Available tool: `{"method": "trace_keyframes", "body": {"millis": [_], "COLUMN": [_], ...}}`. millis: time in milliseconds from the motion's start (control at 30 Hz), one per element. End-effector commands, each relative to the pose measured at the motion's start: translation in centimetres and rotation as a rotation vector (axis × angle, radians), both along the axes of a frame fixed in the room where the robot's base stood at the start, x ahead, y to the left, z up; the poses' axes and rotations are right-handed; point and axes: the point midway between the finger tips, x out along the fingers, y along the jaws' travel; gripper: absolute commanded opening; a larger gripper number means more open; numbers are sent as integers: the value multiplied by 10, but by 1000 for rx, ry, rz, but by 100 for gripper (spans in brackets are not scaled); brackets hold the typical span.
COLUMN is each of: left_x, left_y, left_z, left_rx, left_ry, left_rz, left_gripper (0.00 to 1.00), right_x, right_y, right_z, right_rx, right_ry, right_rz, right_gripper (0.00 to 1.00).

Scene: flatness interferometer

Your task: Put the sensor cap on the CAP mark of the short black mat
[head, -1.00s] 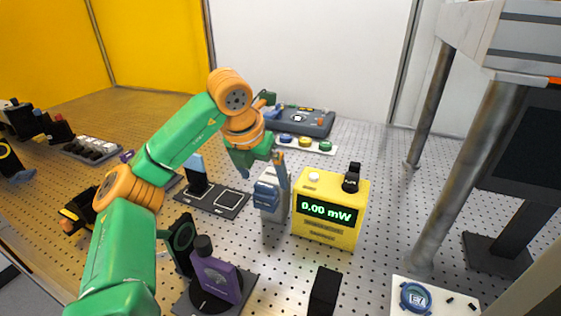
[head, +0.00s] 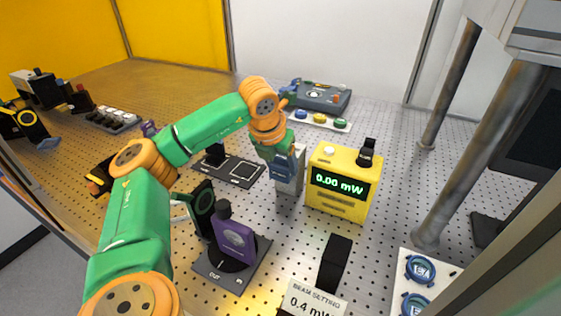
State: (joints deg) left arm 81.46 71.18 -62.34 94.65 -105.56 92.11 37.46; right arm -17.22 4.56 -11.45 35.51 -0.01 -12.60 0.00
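The short black mat (head: 243,180) lies left of the yellow meter, with white outlined marks whose lettering is too small to read. A black block (head: 214,156) stands at its left end, partly behind my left arm. A pale grey upright box (head: 290,185) stands between the mat and the meter. My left gripper (head: 285,167) is at the box's upper front, over a blue part there. That blue part may be the sensor cap, but I cannot tell for sure. The fingertips overlap it, so opening and contact are unclear. My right gripper is not in view.
The yellow meter (head: 338,190) reads about 0.00 mW and stands close right of the gripper. Perforated table is bare right of the meter.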

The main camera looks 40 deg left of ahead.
Motion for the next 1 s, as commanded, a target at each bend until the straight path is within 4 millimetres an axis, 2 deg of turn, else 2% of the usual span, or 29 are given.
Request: {"method": "trace_keyframes", "body": {"millis": [33,100,267,1000], "left_x": [0,0,0,0], "left_y": [0,0,0,0], "left_z": [0,0,5,58], "left_rx": [0,0,0,0], "left_ry": [0,0,0,1], "left_rz": [0,0,0,0], "left_gripper": [24,12,12,12], "right_x": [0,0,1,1], "right_y": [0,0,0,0], "right_z": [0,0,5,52], "right_rx": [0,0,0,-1], "right_ry": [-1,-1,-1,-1], "right_rz": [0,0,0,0], "right_gripper": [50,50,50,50]}}
